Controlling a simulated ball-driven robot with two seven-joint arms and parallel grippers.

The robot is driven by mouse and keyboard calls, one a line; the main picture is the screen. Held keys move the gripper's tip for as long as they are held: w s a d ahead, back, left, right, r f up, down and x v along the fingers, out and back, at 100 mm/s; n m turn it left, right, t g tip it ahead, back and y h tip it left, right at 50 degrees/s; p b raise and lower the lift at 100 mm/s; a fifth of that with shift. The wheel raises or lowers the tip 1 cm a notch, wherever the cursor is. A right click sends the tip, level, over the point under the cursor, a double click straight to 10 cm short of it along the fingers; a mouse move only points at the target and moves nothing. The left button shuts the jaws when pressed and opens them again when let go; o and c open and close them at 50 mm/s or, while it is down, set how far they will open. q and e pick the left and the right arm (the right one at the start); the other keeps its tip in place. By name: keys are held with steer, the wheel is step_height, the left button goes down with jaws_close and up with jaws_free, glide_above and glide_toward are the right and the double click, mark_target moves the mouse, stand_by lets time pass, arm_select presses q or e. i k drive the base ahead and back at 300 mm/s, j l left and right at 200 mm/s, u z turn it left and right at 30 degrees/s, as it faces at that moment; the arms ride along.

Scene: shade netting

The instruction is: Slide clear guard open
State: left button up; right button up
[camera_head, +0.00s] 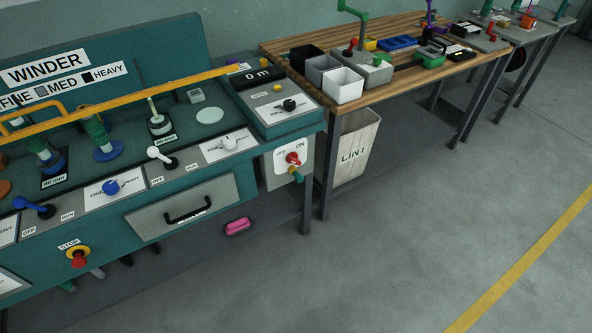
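The green winder machine (225,190) fills the left of the view. A long yellow bar (150,90) runs across it above the spindles, with a yellow loop handle (30,112) at its left end. I cannot make out a clear pane, so I cannot tell where the guard's edges are or whether it is open. Spindles with green and blue cones (98,135) stand behind the bar, and a white spool (158,122) stands further right. Neither of my grippers is in view.
A red STOP button (78,257) and a drawer with a black handle (187,210) are on the machine's front. A pink object (238,226) lies low beside it. A wooden bench (400,75) holds bins and tools. The floor at right is clear.

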mark_target(9, 137)
steer(key=u, duration=1.5)
